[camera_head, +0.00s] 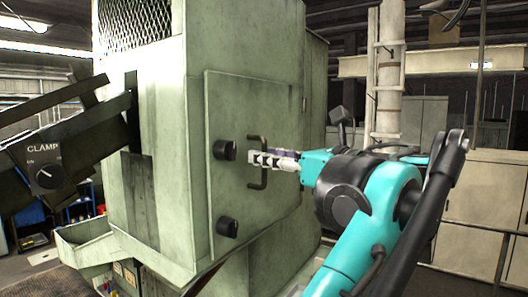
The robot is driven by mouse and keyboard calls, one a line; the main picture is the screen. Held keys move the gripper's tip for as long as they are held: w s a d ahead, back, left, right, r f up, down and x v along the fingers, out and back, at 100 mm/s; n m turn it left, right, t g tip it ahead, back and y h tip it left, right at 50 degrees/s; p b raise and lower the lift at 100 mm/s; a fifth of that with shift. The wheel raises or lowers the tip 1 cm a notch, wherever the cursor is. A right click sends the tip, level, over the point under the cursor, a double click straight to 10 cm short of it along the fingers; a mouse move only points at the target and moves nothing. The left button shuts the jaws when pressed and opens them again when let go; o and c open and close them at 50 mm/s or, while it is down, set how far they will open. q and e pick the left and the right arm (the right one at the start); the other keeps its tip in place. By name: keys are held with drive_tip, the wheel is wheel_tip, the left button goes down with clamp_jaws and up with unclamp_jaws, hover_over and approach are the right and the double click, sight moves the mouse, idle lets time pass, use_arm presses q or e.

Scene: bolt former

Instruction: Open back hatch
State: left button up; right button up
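The back hatch (235,105) is a flat pale green panel on the side of the green machine. It looks closed, flush against the housing. A dark vertical bar handle (263,181) sticks out from its middle. Two black round fittings, an upper one (224,151) and a lower one (227,227), sit along its left side.
The green machine housing (160,80) fills the left and middle. A dark arm with a CLAMP dial (46,175) juts in at left. A green tray (85,243) projects below it. Grey cabinets (482,195) and a pale post (389,85) stand behind on the right.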

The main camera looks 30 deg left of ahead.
use_arm(q)
drive_tip(key=shift+x, duration=0.8)
clamp_jaws()
